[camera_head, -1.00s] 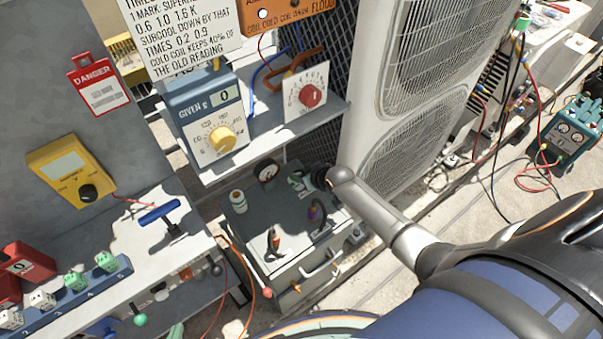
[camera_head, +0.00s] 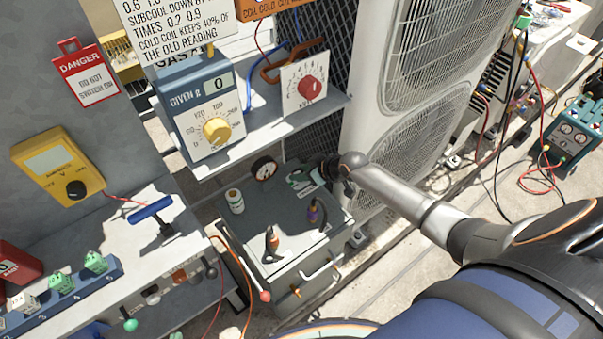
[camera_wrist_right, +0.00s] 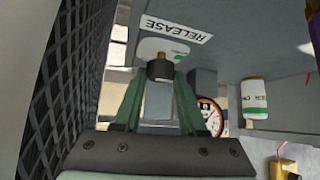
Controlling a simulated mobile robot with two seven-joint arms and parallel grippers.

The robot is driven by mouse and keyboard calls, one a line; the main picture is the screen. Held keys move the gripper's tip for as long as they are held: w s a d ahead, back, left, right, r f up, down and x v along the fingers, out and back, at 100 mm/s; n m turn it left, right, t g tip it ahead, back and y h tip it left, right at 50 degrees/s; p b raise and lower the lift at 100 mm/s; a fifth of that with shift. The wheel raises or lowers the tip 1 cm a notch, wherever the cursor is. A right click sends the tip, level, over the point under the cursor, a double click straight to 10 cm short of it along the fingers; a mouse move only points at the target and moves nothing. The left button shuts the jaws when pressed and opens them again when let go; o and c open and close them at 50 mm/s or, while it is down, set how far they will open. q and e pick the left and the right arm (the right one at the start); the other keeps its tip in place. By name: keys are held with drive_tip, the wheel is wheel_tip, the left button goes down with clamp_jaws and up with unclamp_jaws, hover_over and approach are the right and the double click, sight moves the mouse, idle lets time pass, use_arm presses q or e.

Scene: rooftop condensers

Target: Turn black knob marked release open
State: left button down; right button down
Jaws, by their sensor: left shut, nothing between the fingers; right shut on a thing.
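The black release knob (camera_wrist_right: 160,70) is in the right wrist view, beside a white label marked RELEASE (camera_wrist_right: 178,30). My right gripper (camera_wrist_right: 158,82) has its green fingers closed on the knob from both sides. In the head view my right gripper (camera_head: 303,179) is at the back right of the dark grey box top (camera_head: 240,232), with the arm coming in from the right. The knob is hidden there behind the gripper and wrist. My left gripper is not in view.
A round gauge (camera_head: 264,168), a small white-and-green bottle (camera_head: 235,201) and upright tools (camera_head: 272,243) stand close on the box top. A shelf (camera_head: 265,138) with dial boxes overhangs its back. The condenser (camera_head: 410,120) stands right behind my arm.

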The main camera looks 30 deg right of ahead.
drive_tip(key=shift+c, duration=2.3)
unclamp_jaws()
use_arm(q)
wheel_tip(320, 180, up, 3)
drive_tip(key=p, duration=0.2)
drive_tip(key=shift+f+p, duration=0.2)
drive_tip(key=shift+p, duration=0.1)
use_arm(e)
drive_tip(key=v, duration=1.2)
drive_tip(key=shift+r, duration=0.25)
drive_tip(key=shift+s, duration=0.15)
